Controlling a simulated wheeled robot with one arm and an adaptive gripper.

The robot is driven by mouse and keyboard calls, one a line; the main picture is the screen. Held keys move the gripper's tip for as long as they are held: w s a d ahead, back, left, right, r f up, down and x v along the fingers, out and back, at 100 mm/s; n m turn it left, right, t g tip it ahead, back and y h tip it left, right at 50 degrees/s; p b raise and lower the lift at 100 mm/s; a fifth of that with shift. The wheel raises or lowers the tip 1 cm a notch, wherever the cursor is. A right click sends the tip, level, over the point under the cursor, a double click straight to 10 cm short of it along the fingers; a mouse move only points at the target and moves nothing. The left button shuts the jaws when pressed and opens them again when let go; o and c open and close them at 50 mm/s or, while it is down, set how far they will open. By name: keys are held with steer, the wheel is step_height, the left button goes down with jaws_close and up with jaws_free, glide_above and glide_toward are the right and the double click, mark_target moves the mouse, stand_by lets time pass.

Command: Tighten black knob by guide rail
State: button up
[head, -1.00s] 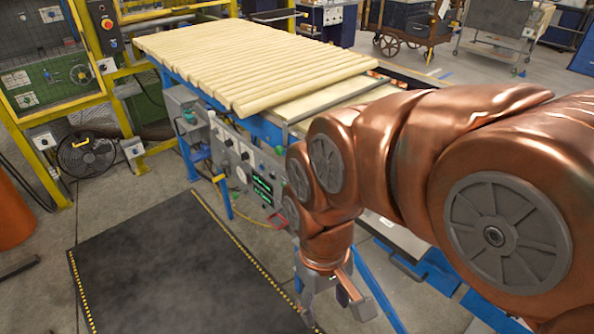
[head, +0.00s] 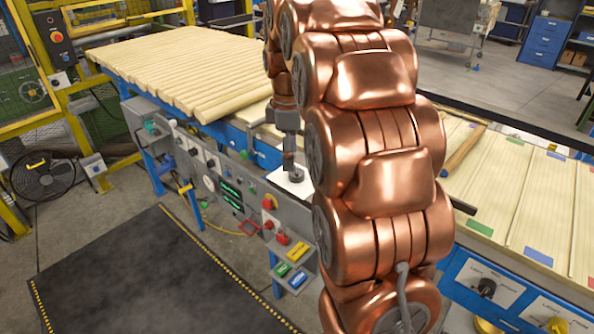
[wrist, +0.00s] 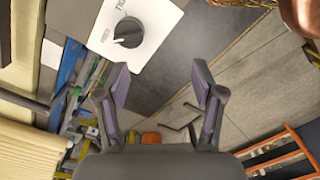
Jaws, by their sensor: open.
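A black knob (wrist: 128,32) sits on a white plate (wrist: 160,20) with partly cut-off lettering, at the top of the wrist view. In the head view the white plate (head: 301,187) lies beside the machine's front panel, with the dark knob (head: 297,177) on it. My gripper (wrist: 160,82) is open and empty in the wrist view, its two fingers apart; the knob is beyond the fingertips, a little left of their middle. In the head view my gripper (head: 288,160) hangs just above the plate, fingers downward. My arm hides part of the area to its right.
Slatted wood pieces (head: 190,70) lie on the bed behind. The grey control panel (head: 215,165) bears buttons, green displays and a red knob. A second black knob (head: 487,288) is on a blue panel at right. The dark floor mat (head: 150,275) is clear.

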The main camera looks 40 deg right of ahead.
mark_target(297, 169)
steer(key=shift+n, duration=0.7)
steer(key=w+d, duration=0.1)
steer(key=d, duration=0.1)
steer(key=w+d, duration=0.1)
steer(key=shift+w+d+f, duration=0.15)
steer(key=shift+w+d, duration=0.05)
steer(key=shift+d, duration=0.15)
steer(key=shift+f+p, duration=1.1)
steer(key=shift+f, duration=2.75)
steer(key=shift+c, duration=0.2)
steer(key=c, duration=1.1)
